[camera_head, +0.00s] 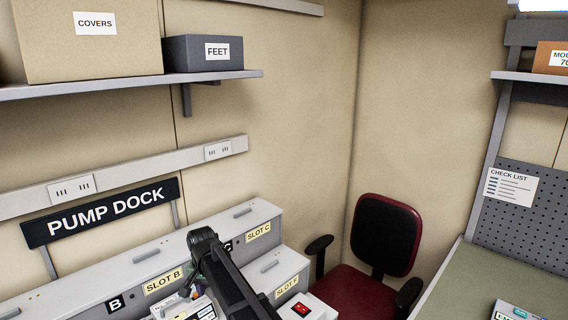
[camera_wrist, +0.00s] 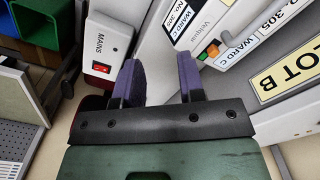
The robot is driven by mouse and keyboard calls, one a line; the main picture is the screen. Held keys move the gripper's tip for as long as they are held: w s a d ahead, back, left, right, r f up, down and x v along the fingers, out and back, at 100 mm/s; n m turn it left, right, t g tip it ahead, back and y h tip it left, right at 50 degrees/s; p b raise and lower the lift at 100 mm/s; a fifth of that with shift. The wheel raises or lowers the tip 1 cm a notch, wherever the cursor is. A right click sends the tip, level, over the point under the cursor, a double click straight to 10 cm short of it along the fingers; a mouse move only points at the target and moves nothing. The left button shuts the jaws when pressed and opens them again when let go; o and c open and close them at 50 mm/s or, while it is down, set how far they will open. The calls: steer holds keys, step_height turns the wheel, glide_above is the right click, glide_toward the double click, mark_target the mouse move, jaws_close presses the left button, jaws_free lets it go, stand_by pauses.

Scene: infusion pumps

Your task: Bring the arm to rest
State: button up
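My gripper (camera_wrist: 160,78) shows in the wrist view with its two purple fingers apart and nothing between them. A pale pump (camera_wrist: 213,30) with WARD C labels, an orange button and a green button lies beyond the fingers, to the right. My dark arm (camera_head: 232,285) rises from the bottom edge of the head view, in front of the pump dock (camera_head: 205,240). Part of a pump (camera_head: 193,309) shows left of the arm, below the SLOT B label.
A MAINS box (camera_wrist: 106,47) with a red switch sits left of the fingers; its switch also shows in the head view (camera_head: 301,309). A red and black chair (camera_head: 387,235) stands right of the dock. A green-topped bench (camera_head: 480,280) is at the right. Shelves hold boxes above.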

steer(key=s+d+f+b, duration=0.3)
steer(key=s+d, duration=0.4)
steer(key=d, duration=0.6)
steer(key=s+d+f+n+b, duration=0.1)
steer(key=s+d+f+b, duration=0.2)
steer(key=s+d, duration=0.4)
steer(key=s+d+f+b, duration=0.3)
steer(key=s+d, duration=0.3)
steer(key=d, duration=1.3)
steer(key=shift+s+d+f, duration=0.25)
steer(key=shift+s+f, duration=0.15)
steer(key=shift+f, duration=0.15)
